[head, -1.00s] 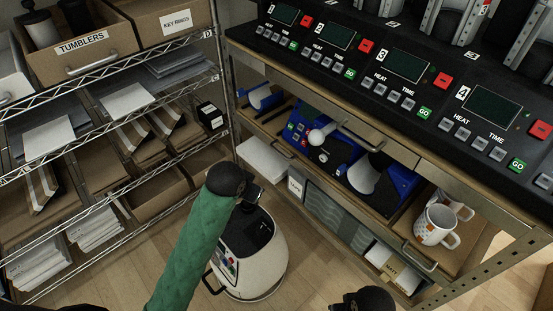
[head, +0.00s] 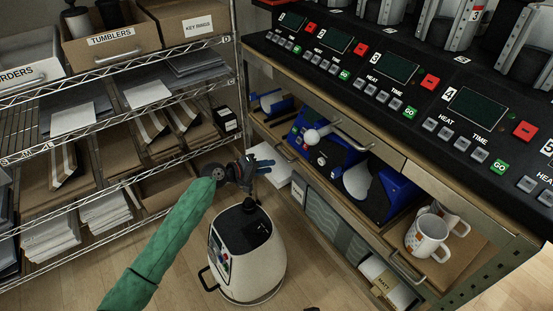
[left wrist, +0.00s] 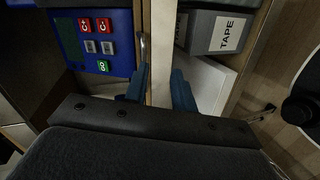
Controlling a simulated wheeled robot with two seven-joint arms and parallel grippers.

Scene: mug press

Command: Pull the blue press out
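The blue press (head: 325,150) sits on the shelf tray under the counter, with a white-knobbed lever and a control panel. Its panel side also shows in the left wrist view (left wrist: 95,45), with red and green buttons. My left gripper (head: 260,166) is in front of the tray's left end, to the left of the press. In the left wrist view its two blue fingers (left wrist: 159,90) are apart, with the tray's front edge (left wrist: 161,45) and a metal handle (left wrist: 143,48) just beyond them. Contact cannot be told. My right gripper is not in view.
A white rounded machine (head: 246,265) stands on the floor below my left arm. A wire rack (head: 115,155) with boxes and envelopes is on the left. White mugs (head: 427,234) stand on the shelf at right. A TAPE box (left wrist: 231,34) lies below the tray.

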